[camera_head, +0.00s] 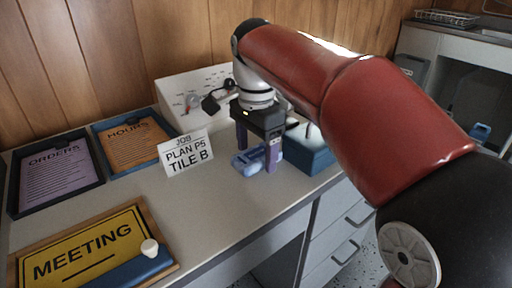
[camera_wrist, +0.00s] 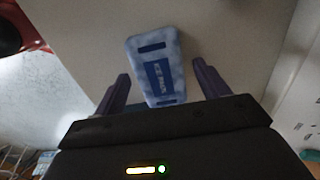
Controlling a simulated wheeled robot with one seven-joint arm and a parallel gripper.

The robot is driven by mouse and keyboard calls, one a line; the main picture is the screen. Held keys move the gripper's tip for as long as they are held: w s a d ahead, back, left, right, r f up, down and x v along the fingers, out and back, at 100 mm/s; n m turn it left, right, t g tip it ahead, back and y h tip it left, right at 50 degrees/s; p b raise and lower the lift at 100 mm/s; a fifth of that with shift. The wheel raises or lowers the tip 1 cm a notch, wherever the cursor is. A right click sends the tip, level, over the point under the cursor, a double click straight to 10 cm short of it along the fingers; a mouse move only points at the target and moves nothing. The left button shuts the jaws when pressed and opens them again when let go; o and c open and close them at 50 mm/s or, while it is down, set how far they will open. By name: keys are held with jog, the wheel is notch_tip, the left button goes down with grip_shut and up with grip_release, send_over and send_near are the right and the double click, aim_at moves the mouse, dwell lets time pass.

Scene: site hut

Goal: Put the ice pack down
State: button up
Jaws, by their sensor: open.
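A light blue ice pack (camera_head: 247,161) with dark blue label patches lies on the grey worktop (camera_head: 225,205). My gripper (camera_head: 257,156) is above it with its two purple fingers spread, pointing down. In the wrist view, the ice pack (camera_wrist: 155,66) shows between and beyond the open fingers (camera_wrist: 163,82), with gaps on both sides. It appears to rest on the bare worktop. In the head view, a finger hides part of the ice pack.
A blue box (camera_head: 308,152) stands just right of the gripper. Trays marked ORDERS (camera_head: 16,193) and HOURS (camera_head: 100,142) lie further left, with a MEETING board (camera_head: 150,207) in front. The worktop's front middle is clear.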

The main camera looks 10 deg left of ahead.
aim_at(257, 153)
jog(key=shift+r, duration=0.1)
notch_tip(257, 153, up, 12)
jog(key=p, duration=0.3)
